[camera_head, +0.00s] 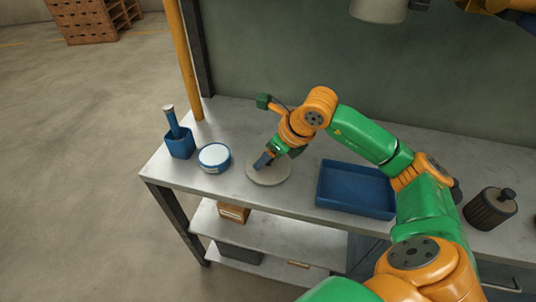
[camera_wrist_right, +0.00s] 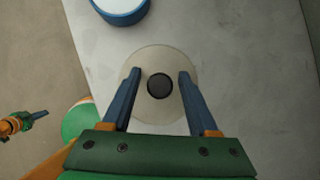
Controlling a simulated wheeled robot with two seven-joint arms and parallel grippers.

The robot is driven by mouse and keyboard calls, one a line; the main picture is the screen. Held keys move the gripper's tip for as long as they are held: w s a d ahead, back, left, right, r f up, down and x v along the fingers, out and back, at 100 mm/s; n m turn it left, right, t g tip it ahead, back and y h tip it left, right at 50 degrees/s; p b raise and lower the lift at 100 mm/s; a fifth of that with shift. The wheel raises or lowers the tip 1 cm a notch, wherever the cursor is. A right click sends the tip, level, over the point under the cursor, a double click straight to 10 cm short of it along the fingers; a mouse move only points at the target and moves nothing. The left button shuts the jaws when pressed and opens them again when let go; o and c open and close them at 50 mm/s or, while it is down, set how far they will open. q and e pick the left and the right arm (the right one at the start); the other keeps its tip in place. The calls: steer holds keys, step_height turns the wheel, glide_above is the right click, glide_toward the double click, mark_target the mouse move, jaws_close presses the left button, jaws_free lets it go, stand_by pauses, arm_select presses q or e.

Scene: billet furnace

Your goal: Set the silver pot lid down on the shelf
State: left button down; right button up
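The silver pot lid (camera_head: 268,174) is a flat, pale round disc lying on the grey metal worktop (camera_head: 240,128). In the right wrist view the lid (camera_wrist_right: 160,54) shows a dark round knob (camera_wrist_right: 160,85) at its middle. My right gripper (camera_head: 264,161) is low over the lid. Its blue fingers (camera_wrist_right: 160,72) are open, one on each side of the knob, with a gap on both sides. A small orange and green part with a dark tip (camera_wrist_right: 37,116) at the lower left of the wrist view looks like my left gripper; its fingers are too small to read.
A white-topped blue round container (camera_head: 214,157) and a blue holder (camera_head: 180,146) with a handled tool stand left of the lid. A blue tray (camera_head: 355,190) and a dark lidded canister (camera_head: 490,208) are to the right. A lower shelf (camera_head: 285,238) holds a box (camera_head: 234,212).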

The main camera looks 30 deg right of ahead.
steer(key=shift+r+p, duration=0.4)
steer(key=v, duration=1.1)
steer(key=shift+s+r, duration=0.2)
steer(key=shift+r, duration=0.05)
steer(key=shift+d, duration=0.1)
